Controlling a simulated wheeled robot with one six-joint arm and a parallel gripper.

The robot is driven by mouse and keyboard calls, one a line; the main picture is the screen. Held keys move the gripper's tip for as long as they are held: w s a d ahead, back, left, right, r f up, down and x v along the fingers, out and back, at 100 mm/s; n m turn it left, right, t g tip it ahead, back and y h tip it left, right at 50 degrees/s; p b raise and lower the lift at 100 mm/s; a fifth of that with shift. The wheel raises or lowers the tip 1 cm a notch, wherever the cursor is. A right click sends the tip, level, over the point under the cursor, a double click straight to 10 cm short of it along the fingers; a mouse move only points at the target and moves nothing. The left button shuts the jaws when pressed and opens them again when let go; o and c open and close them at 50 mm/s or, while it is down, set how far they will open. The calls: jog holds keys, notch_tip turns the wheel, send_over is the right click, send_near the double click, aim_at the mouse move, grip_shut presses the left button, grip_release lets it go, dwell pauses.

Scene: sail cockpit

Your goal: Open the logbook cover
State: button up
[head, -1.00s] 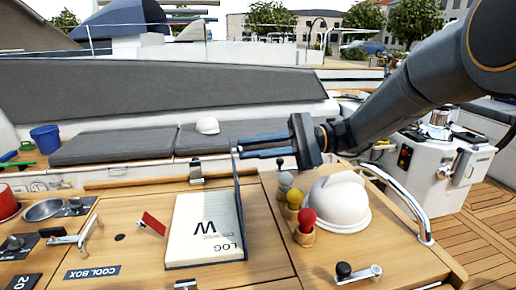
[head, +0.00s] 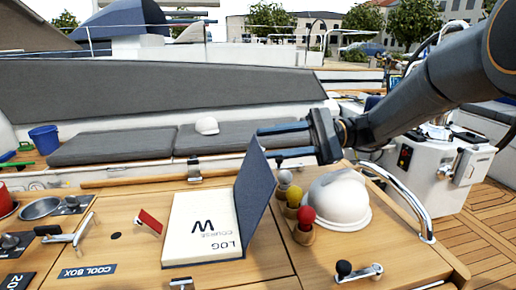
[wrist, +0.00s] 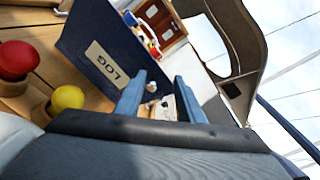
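The logbook (head: 202,232) lies on the wooden table with its page showing the words LOG, COURSE and W. Its dark blue cover (head: 254,195) stands up along the right edge, leaning to the right, well open. In the wrist view the cover's outer face (wrist: 95,45) shows a LOG label. My gripper (head: 268,143) is right of and behind the cover, its two fingers apart and pointing left. Its fingertips (wrist: 158,85) show apart in the wrist view with nothing held between them. The cover is close to the fingers; I cannot tell whether they touch.
Knobs with red (head: 306,215), yellow (head: 294,196) and grey tops stand just right of the cover. A white domed object (head: 340,200) and a steel rail (head: 408,200) are further right. A red-flagged piece (head: 150,221) lies left of the logbook. A winch handle (head: 358,272) is at the front right.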

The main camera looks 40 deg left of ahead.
jog(key=shift+v, duration=1.45)
